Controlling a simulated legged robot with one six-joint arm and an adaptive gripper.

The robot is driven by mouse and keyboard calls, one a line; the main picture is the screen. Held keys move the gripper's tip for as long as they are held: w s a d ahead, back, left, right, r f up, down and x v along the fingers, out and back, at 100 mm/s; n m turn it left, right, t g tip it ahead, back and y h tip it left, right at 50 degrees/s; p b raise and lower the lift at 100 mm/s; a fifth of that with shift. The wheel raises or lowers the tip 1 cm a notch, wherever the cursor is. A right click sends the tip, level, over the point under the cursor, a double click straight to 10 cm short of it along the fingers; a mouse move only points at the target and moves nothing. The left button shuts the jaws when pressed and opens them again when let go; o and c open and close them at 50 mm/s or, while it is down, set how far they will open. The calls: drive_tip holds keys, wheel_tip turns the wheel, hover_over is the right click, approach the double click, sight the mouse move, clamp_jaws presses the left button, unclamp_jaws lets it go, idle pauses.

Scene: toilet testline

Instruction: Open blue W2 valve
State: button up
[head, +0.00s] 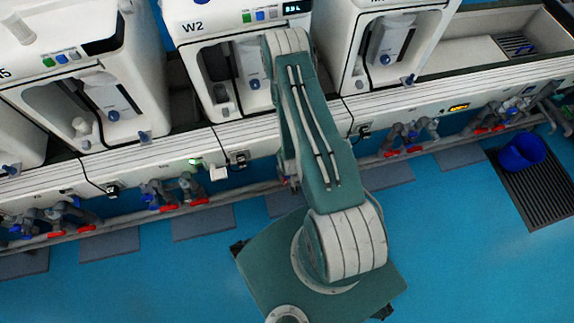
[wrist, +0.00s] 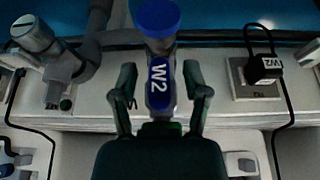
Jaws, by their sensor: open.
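The blue W2 valve handle (wrist: 159,85) stands in the middle of the wrist view, with white "W2" lettering and a round blue end at the top. My gripper (wrist: 161,92) is open, with one finger on each side of the handle. Gaps show between the handle and both fingers, so it is not gripped. In the head view my arm hides the gripper and this valve. The white W2 machine (head: 205,28) stands behind my arm there.
In the wrist view a grey pipe fitting (wrist: 65,65) is at left and a W2-labelled plug (wrist: 264,67) with a black cable at right. In the head view, neighbouring red and blue valves (head: 175,193) line the bench front. A blue bucket (head: 518,155) stands far right.

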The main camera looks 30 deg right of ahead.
drive_tip(key=v, duration=1.2)
idle(0.3)
drive_tip(key=w+a+r+n, duration=0.1)
drive_tip(key=w+r, duration=0.1)
drive_tip(key=r, duration=0.7)
drive_tip(key=w+a+r+t, duration=0.1)
drive_tip(key=w+a+r, duration=0.15)
drive_tip(key=r, duration=0.75)
drive_tip(key=w+a+r+n, duration=0.1)
drive_tip(key=w+r, duration=0.1)
drive_tip(key=r, duration=0.7)
drive_tip(key=s+a+r, duration=0.2)
drive_tip(key=s+r, duration=0.5)
drive_tip(key=r, duration=0.2)
drive_tip(key=s+a+r+n+y, duration=0.1)
drive_tip(key=s+a+r, duration=0.1)
drive_tip(key=s+r, duration=0.5)
wheel_tip(320, 180, up, 3)
drive_tip(key=shift+s+r, duration=0.1)
drive_tip(key=shift+s, duration=0.1)
